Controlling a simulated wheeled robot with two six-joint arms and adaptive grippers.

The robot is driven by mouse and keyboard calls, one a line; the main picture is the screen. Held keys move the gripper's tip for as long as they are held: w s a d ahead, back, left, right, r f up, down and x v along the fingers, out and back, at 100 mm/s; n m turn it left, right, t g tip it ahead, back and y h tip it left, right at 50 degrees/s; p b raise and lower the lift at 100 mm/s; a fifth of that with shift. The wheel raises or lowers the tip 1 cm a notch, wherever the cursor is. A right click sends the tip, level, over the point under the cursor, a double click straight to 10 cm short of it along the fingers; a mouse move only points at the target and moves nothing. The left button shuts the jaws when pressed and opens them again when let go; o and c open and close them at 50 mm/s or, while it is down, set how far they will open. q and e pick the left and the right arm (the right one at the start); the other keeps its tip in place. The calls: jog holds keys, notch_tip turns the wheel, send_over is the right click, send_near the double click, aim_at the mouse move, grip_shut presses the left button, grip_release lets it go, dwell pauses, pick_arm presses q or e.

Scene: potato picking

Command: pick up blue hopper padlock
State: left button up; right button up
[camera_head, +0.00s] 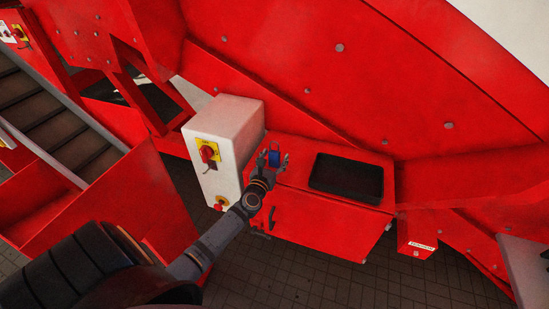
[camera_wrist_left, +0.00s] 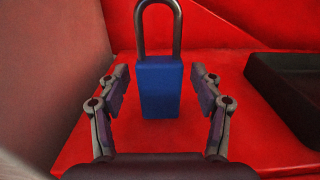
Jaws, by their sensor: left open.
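The blue padlock (camera_head: 275,157) stands upright on top of the red cabinet (camera_head: 290,181), close to the white control box. In the left wrist view the padlock (camera_wrist_left: 160,88) shows a blue body and a grey metal shackle pointing up. My left gripper (camera_head: 273,163) is open at the padlock. In the left wrist view its fingers (camera_wrist_left: 160,95) stand on either side of the blue body, with visible gaps, so they do not appear to touch it. My right gripper is not in view.
A black tray (camera_head: 346,178) lies on the cabinet top to the right of the padlock, and its edge shows in the left wrist view (camera_wrist_left: 284,88). A white control box (camera_head: 228,137) with red knobs rises on the left. A sloping red wall (camera_head: 310,95) stands behind.

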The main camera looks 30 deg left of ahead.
aim_at(274, 152)
pick_arm(q)
jog(key=shift+w+f, duration=0.1)
jog(key=shift+w, duration=0.05)
jog(key=shift+s, duration=0.2)
jog(key=c, duration=1.3)
jog(key=shift+r, duration=0.2)
jog(key=shift+r+p, duration=0.3)
notch_tip(274, 152, up, 3)
jog(key=shift+w+f+p, duration=0.1)
jog(key=shift+p, duration=0.9)
jog(key=shift+s+d+r+p, duration=0.65)
jog(key=shift+s+d+r, duration=0.55)
jog(key=shift+s+r, duration=0.6)
jog(key=shift+s+d+r+p, duration=0.6)
jog(key=shift+s+d+r, duration=0.7)
jog(key=shift+s, duration=0.9)
jog(key=shift+s+d+r+p, duration=0.65)
jog(key=shift+s+d+r, duration=0.5)
jog(key=shift+s+r, duration=0.7)
